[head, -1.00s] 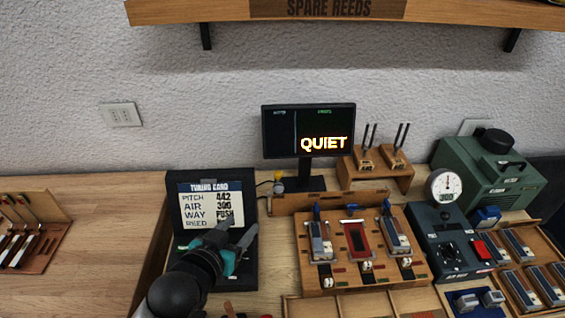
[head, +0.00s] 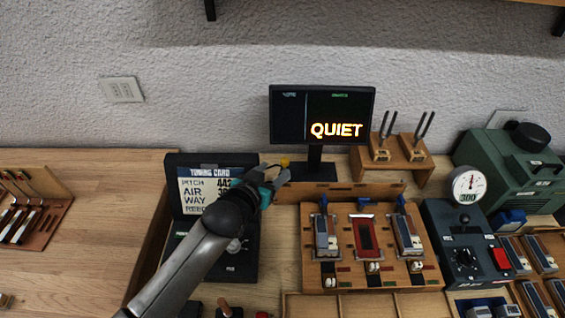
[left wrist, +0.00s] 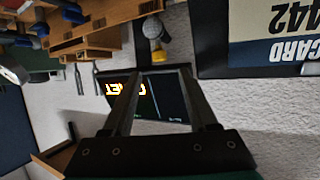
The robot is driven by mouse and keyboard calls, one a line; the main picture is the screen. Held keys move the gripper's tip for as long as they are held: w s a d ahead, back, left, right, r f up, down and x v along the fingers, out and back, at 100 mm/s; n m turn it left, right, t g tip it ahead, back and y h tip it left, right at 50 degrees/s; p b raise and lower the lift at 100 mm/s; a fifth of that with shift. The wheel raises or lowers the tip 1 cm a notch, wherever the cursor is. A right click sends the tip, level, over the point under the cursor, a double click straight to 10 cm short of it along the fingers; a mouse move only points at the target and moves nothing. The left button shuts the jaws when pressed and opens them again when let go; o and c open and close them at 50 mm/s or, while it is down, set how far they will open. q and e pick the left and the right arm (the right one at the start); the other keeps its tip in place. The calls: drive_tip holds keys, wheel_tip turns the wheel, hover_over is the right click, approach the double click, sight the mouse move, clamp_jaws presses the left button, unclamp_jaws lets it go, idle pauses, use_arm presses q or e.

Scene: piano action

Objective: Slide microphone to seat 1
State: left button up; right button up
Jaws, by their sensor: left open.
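The microphone appears to be the small yellow and grey knob (head: 284,163) just behind my left gripper in the head view, partly hidden by it. In the left wrist view the knob (left wrist: 154,30) shows at the top, beside a wooden rail, apart from the fingers. My left gripper (head: 276,178) is open, at the left end of the wooden rail (head: 345,192). In the left wrist view its two fingers (left wrist: 161,85) are spread with nothing between them. A wooden board (head: 345,274) holds three reed seats; I cannot read which is seat 1. My right gripper is not in view.
A monitor reading QUIET (head: 322,112) stands close behind my left gripper. Tuning forks (head: 402,150) stand right of it. A tuning card (head: 205,188) leans in a black case beneath my arm. A gauge box (head: 450,235) and green machine (head: 505,170) stand right.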

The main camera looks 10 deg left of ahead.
sight(284, 161)
use_arm(q)
drive_tip(key=shift+b+x, duration=0.5)
drive_tip(key=shift+x, duration=2.85)
clamp_jaws()
